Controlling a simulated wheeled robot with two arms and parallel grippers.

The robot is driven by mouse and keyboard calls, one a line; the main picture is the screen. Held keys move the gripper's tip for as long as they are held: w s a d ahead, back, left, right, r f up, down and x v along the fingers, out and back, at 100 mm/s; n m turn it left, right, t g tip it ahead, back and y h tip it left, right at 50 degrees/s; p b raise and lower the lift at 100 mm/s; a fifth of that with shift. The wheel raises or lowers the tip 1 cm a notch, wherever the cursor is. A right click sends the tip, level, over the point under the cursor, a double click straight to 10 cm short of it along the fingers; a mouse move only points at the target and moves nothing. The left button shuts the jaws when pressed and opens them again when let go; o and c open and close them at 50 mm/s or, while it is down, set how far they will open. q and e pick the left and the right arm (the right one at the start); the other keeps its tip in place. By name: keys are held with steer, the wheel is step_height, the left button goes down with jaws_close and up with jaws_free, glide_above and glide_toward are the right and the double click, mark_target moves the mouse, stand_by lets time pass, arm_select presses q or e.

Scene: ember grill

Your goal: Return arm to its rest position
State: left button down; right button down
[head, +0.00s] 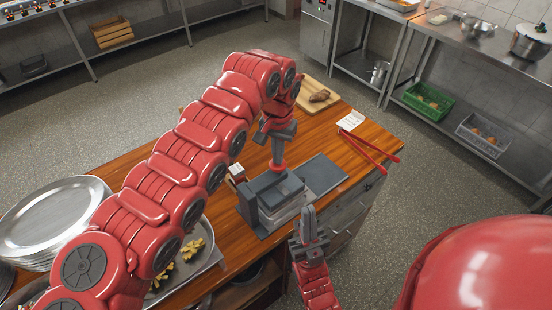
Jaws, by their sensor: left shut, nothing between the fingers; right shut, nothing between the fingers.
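My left arm reaches in from the left and bends down over the wooden counter (243,240). Its gripper (279,150) is shut and empty, pointing down just above a dark grey, box-shaped appliance (277,193). Whether it touches the appliance's top cannot be told. My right gripper (309,222) is shut and empty, pointing up in front of the counter's near edge, to the right of the appliance. Its fingers appear close to the appliance's front corner, with the gap unclear.
Red tongs (366,150) and a white paper (350,121) lie on the counter's right end. A cutting board (308,104) holds a brown item. Stacked plates (50,218) and a tray with yellow pieces (209,246) are at left. Floor (450,175) beyond is open.

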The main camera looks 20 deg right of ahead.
arm_select(q)
steer(key=shift+f, duration=0.5)
steer(key=shift+r, duration=0.15)
steer(key=shift+r+p, duration=0.6)
steer(key=shift+r, duration=2.85)
steer(key=shift+s+f, duration=0.1)
